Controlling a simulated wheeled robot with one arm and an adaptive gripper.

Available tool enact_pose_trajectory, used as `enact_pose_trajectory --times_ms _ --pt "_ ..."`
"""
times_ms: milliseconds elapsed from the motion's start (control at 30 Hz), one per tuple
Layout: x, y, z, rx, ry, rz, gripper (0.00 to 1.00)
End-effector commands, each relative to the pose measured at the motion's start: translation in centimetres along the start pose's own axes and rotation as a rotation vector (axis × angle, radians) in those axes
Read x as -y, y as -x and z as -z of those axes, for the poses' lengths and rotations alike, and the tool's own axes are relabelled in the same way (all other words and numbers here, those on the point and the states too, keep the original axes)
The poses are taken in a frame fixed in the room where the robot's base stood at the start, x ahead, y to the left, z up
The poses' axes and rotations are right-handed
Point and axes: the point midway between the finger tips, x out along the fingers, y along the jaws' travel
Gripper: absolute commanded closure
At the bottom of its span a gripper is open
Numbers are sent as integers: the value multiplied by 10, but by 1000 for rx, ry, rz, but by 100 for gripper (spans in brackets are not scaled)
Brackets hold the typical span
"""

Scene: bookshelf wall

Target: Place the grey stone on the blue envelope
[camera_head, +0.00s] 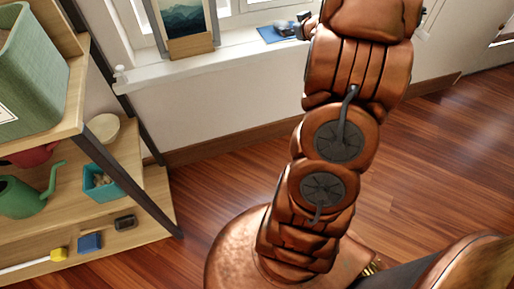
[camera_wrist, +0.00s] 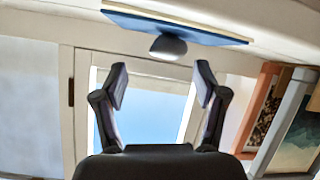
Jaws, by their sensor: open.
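The blue envelope (camera_head: 268,35) lies on the white windowsill, left of my upper arm in the head view. In the wrist view, which looks upside down, the blue envelope (camera_wrist: 205,33) is at the top, with the rounded grey stone (camera_wrist: 168,46) resting against its upper face. My gripper (camera_wrist: 162,78) is open. Its two fingers are spread wide with nothing between them, and the stone shows beyond the tips, apart from them. In the head view my arm hides most of the gripper, and the stone is too small to make out clearly.
A framed picture (camera_head: 185,25) stands on the windowsill (camera_head: 165,70) left of the envelope. A wooden shelf at left holds a green basket (camera_head: 30,75), a green watering can (camera_head: 25,195), a teal box (camera_head: 100,184) and a bowl (camera_head: 98,131). The floor beside my arm is clear.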

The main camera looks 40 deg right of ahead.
Motion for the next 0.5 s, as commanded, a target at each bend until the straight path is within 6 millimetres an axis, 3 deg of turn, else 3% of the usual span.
enact_pose_trajectory --times_ms 100,267,500 --pt "23 8 9 110 21 -62 29" --pt "56 33 5 275 24 -125 29" --pt "128 97 -21 549 11 -137 29"
